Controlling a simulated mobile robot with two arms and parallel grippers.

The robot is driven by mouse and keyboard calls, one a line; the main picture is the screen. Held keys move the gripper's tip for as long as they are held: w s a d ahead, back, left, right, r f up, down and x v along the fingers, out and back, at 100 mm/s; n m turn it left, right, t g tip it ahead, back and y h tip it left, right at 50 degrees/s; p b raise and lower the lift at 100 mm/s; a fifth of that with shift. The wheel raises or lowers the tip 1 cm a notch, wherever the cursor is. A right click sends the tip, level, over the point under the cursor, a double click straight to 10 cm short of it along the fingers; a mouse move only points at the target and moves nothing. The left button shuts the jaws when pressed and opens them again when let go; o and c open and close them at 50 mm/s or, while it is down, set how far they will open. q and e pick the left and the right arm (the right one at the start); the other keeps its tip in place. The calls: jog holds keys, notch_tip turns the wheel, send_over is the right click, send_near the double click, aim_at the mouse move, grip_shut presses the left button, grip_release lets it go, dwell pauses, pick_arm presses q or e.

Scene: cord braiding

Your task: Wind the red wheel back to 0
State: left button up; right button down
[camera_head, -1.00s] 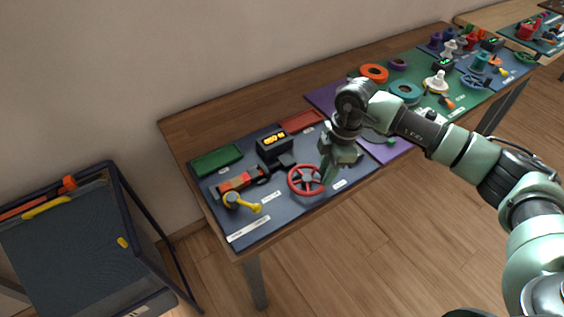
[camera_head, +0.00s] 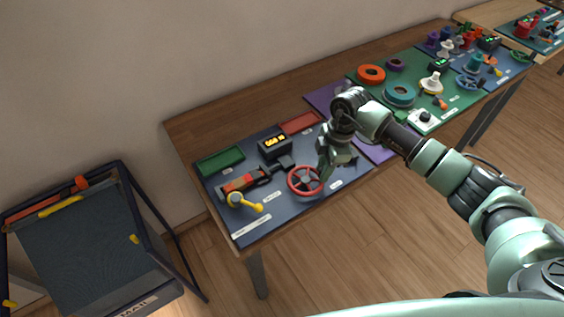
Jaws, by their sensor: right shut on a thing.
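The red wheel (camera_head: 292,184) lies on the dark blue board at the near table's left part. It is a spoked ring. My right gripper (camera_head: 324,172) comes down from the right and is shut on the right side of the wheel's rim or its knob; the fingers hide which. A black display box (camera_head: 275,146) with glowing yellow digits stands behind the wheel; the digits are too small to read surely. My left gripper is out of view.
The dark blue board (camera_head: 265,225) also bears a green tray (camera_head: 220,161), a red tray (camera_head: 299,122), a red-and-black block device (camera_head: 243,182) and a yellow crank (camera_head: 245,202). A green board with spools and rings lies to the right. A dark-framed bin (camera_head: 80,250) stands on the floor at left.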

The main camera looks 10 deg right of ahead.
jog(key=c, duration=1.1)
grip_release()
jog(key=shift+c, duration=0.2)
